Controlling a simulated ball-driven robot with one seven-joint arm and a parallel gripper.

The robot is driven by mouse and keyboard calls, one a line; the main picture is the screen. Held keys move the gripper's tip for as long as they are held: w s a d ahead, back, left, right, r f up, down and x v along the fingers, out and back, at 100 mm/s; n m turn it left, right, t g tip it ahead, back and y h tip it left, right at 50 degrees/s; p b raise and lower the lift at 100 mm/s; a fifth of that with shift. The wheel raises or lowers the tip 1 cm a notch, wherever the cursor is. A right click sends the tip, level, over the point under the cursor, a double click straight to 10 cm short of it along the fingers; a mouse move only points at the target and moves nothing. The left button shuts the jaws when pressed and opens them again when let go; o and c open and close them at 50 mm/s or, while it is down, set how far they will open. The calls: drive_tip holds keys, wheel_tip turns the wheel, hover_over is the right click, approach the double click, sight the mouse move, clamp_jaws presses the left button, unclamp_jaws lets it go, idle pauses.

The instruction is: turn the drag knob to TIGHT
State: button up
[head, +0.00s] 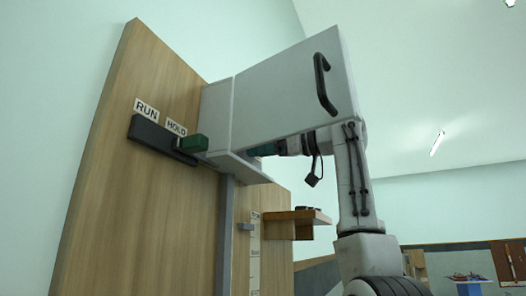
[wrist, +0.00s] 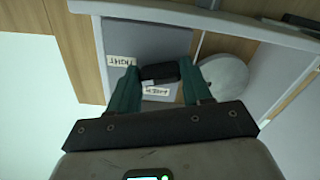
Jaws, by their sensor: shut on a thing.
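The drag knob (wrist: 160,73) is a small dark block on a grey panel (wrist: 172,42) in the wrist view. A TIGHT label (wrist: 122,61) is at its left, and a second small label (wrist: 157,91), too blurred to read, is just below it. My gripper (wrist: 161,79) has its two green fingers on either side of the knob and is shut on it. In the head view the knob is hidden; my gripper (head: 264,150) shows only partly, under the light grey housing (head: 216,115).
A grey panel with a black handle (head: 324,84) hangs over my gripper. A green block (head: 195,143) sits at the HOLD end of a dark rail (head: 150,133) on the wooden board. A wooden shelf (head: 300,217) juts out below. A pale disc (wrist: 223,76) is right of my fingers.

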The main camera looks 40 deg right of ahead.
drive_tip(key=shift+m, duration=1.7)
drive_tip(key=o, duration=1.1)
drive_tip(key=shift+c, duration=0.2)
drive_tip(key=shift+s, duration=0.1)
drive_tip(key=b+v, duration=0.3)
drive_tip(key=v, duration=0.7)
drive_tip(key=shift+s+b, duration=0.3)
drive_tip(key=shift+b, duration=0.05)
drive_tip(key=shift+d, duration=0.15)
